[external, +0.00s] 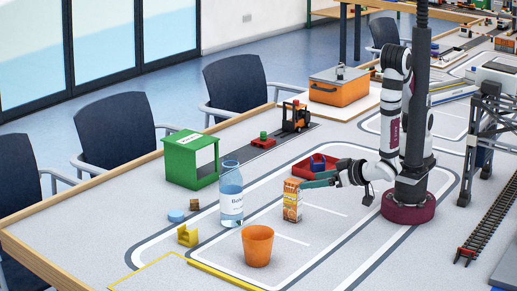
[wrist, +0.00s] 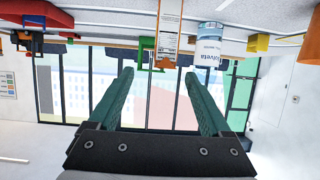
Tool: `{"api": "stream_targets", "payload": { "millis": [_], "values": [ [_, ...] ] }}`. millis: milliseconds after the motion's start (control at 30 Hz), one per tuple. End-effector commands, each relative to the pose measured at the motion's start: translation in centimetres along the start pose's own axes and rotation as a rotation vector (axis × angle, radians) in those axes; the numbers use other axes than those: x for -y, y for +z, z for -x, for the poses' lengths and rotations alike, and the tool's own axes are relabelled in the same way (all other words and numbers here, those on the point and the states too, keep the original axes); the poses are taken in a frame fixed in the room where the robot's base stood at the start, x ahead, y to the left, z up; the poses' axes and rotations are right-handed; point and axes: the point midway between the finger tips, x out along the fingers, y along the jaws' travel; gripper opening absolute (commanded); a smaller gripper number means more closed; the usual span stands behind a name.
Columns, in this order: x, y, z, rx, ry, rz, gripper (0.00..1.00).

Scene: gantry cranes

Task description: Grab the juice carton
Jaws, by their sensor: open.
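The juice carton (external: 292,203) is a small orange and white box standing upright on the table. It also shows upside down in the wrist view (wrist: 168,30), at the top, in line with the gap between the fingertips and closer to the right one. My gripper (external: 304,182) has teal fingers reaching left to the carton's upper right side. In the wrist view my gripper (wrist: 158,72) is open with nothing clamped. I cannot tell whether the fingertips reach around the carton or stop just short of it.
A water bottle (external: 231,194) stands left of the carton, and an orange cup (external: 257,246) stands in front. A red tray (external: 313,166) with a blue item lies behind the carton. A green box (external: 180,163) stands further left.

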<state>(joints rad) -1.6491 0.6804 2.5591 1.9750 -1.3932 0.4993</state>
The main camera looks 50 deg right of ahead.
Motion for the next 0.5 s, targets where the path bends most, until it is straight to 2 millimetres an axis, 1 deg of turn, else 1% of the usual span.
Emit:
{"api": "stream_targets", "payload": {
  "millis": [33,100,200,367,500],
  "values": [
    [-0.2,0.0,-1.3,0.001,0.009,-0.001,0.82],
    [-0.1,0.1,-2.8,0.002,0.007,-0.002,0.82],
    [0.0,0.1,-4.4,0.002,0.004,-0.001,0.82],
    [0.1,0.1,-6.0,0.003,0.002,-0.003,0.82],
    [0.7,0.4,-8.8,0.002,0.004,-0.004,0.82]
  ]
}}
